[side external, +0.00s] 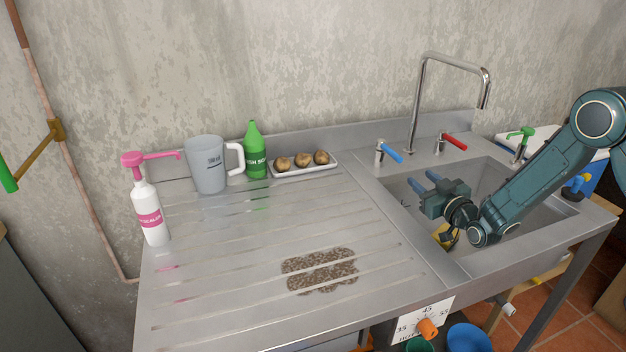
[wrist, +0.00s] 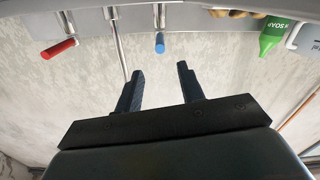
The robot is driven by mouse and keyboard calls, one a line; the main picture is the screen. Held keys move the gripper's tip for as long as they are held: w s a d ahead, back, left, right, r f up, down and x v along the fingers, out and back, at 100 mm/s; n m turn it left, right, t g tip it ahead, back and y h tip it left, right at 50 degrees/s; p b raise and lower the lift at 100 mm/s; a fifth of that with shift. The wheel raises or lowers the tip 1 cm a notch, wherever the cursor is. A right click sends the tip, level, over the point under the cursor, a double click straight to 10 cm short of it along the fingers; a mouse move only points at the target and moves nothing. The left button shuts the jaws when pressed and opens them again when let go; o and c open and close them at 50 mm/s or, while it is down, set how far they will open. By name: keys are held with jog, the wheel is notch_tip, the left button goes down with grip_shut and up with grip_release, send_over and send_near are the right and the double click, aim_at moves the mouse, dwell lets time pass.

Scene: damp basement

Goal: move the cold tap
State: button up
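The cold tap is a short lever with a blue handle (side external: 392,153) on the sink's back ledge, left of the tall spout. In the wrist view its blue handle (wrist: 160,43) shows beyond the gap between my fingertips, not touching them. My gripper (side external: 422,181) is over the sink basin, in front of and to the right of the blue handle and apart from it. In the wrist view my gripper (wrist: 160,69) is open, its two dark fingers spread with nothing between them.
The hot tap has a red handle (side external: 455,141), right of the tall steel spout (side external: 416,100).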

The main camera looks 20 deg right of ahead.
aim_at(395, 156)
jog(key=shift+w, duration=0.2)
jog(key=shift+w, duration=6.7)
grip_shut()
